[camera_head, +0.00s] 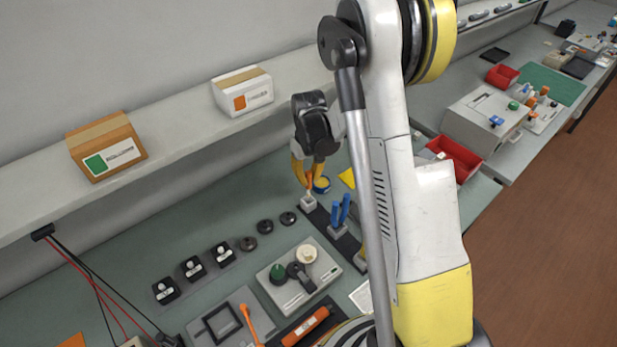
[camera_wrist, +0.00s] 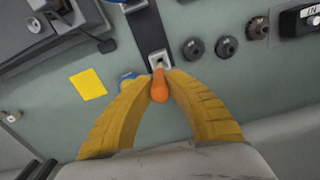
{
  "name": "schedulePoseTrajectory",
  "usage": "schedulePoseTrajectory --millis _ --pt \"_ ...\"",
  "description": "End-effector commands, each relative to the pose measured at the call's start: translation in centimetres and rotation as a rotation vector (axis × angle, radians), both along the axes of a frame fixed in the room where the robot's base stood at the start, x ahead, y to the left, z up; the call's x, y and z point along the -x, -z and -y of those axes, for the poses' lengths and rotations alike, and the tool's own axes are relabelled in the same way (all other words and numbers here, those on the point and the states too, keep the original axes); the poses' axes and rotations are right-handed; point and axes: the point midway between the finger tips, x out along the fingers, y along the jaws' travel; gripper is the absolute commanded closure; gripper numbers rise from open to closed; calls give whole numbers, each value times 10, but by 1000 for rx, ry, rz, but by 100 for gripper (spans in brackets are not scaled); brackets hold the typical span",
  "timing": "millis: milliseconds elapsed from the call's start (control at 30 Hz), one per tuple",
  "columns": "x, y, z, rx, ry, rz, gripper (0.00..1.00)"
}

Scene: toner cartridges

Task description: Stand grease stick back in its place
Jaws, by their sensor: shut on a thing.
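The grease stick is orange with a pale lower end; it shows in the wrist view (camera_wrist: 159,87) and, small, in the head view (camera_head: 309,182). My gripper (camera_head: 307,178) has yellow fingers, shut on the grease stick, also in the wrist view (camera_wrist: 160,80). The stick is about upright over a small pale square holder (camera_head: 308,202), which also shows in the wrist view (camera_wrist: 158,56). Its lower end meets the holder's opening in the picture; I cannot tell how deep it sits. The fingers hide part of the stick.
The holder stands at the end of a dark strip (camera_head: 320,217). A second holder with blue sticks (camera_head: 340,211) is on the same strip. A blue and yellow round tin (camera_head: 321,185) is close behind my fingers. Dark round knobs (camera_head: 265,226) lie to the left.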

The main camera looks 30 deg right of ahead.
Motion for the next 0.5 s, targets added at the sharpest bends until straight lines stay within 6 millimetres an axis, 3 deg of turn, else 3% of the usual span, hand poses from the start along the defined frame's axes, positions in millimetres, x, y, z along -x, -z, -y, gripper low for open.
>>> schedulePoseTrajectory --millis 500 --pt "0 17 0 0 0 0 100"
